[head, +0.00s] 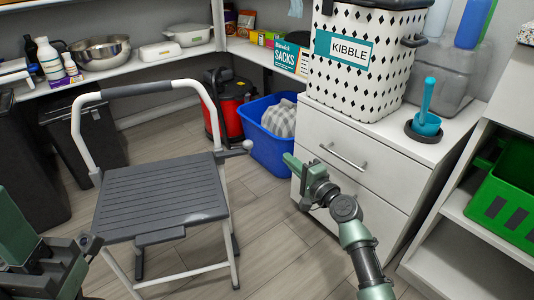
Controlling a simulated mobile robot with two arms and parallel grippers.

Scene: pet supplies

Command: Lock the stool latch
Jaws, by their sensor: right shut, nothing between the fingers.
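The step stool (165,200) stands unfolded on the floor, with a ribbed grey step and a white tubular frame. A lever with a round grey knob (247,145) sticks out from the right side of the step near its back corner; it appears to be the latch. My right gripper (290,160) is shut and empty, to the right of the knob and apart from it. My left gripper (88,244) shows at the lower left, in front of the stool; its fingers are too unclear to judge.
A blue bin (272,151) with a cloth and a red machine (222,115) stand behind the knob. White drawers (365,160) stand close right of my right gripper, with a kibble container (350,70) on top. Dark bins (92,130) stand left. Floor (275,240) is clear right of the stool.

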